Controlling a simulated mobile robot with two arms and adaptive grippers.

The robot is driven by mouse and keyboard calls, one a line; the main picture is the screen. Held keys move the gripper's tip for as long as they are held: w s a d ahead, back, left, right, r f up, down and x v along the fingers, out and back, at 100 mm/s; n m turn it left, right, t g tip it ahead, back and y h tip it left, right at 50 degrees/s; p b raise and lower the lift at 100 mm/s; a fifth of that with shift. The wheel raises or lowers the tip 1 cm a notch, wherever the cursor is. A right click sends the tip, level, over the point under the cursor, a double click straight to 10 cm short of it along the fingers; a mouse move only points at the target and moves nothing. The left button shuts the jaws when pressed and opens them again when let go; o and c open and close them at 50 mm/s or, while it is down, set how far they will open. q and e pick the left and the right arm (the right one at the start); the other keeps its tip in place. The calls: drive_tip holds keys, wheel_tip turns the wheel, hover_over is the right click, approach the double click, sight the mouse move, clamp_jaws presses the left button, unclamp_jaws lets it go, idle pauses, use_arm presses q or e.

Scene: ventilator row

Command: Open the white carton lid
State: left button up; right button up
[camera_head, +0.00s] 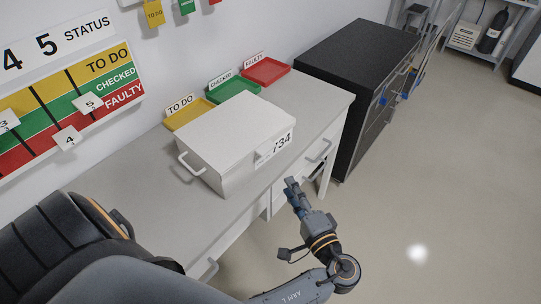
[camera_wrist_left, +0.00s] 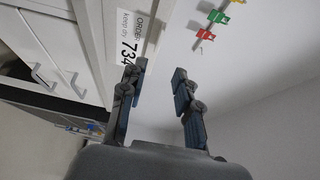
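A white carton (camera_head: 222,172) stands on the grey desk, its flat lid (camera_head: 238,128) lying shut on top. A side handle (camera_head: 190,166) sticks out at its left, and a label (camera_head: 282,145) reading 734 is on its front. The label also shows in the left wrist view (camera_wrist_left: 129,46). My left gripper (camera_head: 292,185) is in front of the carton, near the desk's front edge, apart from it in the head view. In the wrist view the left gripper's fingers (camera_wrist_left: 160,74) are spread with nothing between them. My right gripper is not in view.
Yellow (camera_head: 188,113), green (camera_head: 234,89) and red (camera_head: 266,72) trays stand behind the carton along the wall. A black cabinet (camera_head: 355,45) stands right of the desk (camera_head: 140,185). A status board (camera_head: 75,90) hangs on the wall. The floor at right is clear.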

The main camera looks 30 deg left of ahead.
sight(268, 152)
use_arm(q)
drive_tip(key=p+x, duration=0.3)
drive_tip(key=x, duration=0.9)
drive_tip(key=shift+a, duration=0.1)
drive_tip(key=shift+w+a+f+p, duration=0.1)
drive_tip(key=shift+w+a+p, duration=0.25)
drive_tip(key=shift+a, duration=0.2)
clamp_jaws()
